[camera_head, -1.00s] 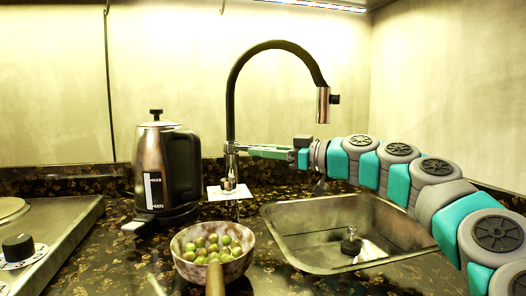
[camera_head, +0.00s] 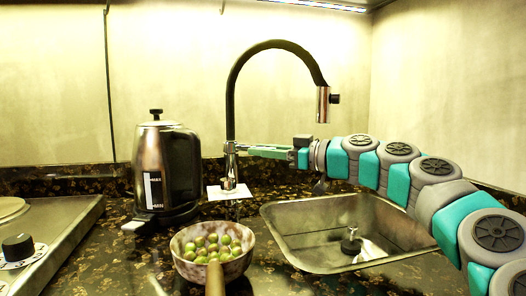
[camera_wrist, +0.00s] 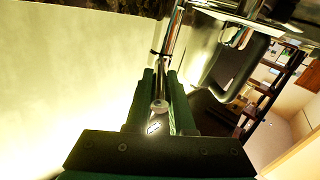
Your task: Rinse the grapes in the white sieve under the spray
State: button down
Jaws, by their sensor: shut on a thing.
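Green grapes (camera_head: 210,246) lie in a mottled white-and-brown bowl-shaped sieve (camera_head: 238,263) with a wooden handle (camera_head: 215,281), on the counter left of the sink. The black tap (camera_head: 231,100) arches over the sink, with its metal spray head (camera_head: 323,104) pointing down. No clear stream shows below it. My gripper (camera_head: 236,149) is at the lower metal part of the tap, well above the sieve. In the wrist view my gripper (camera_wrist: 162,82) is shut on a slim chrome tap part (camera_wrist: 172,48); whether this is the lever or the body is unclear.
A steel kettle (camera_head: 152,170) stands behind and left of the sieve. A hob (camera_head: 60,235) is at far left. My arm crosses above the sink's right side.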

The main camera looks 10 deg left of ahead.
jog(key=b, duration=0.2)
jog(key=f+t+b, duration=0.1)
jog(key=shift+s+a+m+h+b, duration=0.15)
jog(key=shift+s+m+h+b, duration=0.15)
jog(key=shift+s+m+b, duration=0.1)
jog(key=t+b, duration=0.1)
jog(key=s+m+t+h+b, duration=0.1)
jog(key=b, duration=0.1)
jog(key=shift+a+r, duration=0.25)
jog(key=shift+r, duration=0.15)
jog(key=c, duration=0.8)
grip_release()
jog(key=shift+r, duration=0.1)
jog(key=shift+d, duration=0.15)
jog(key=shift+b+v, duration=0.35)
jog(key=shift+v, duration=3.4)
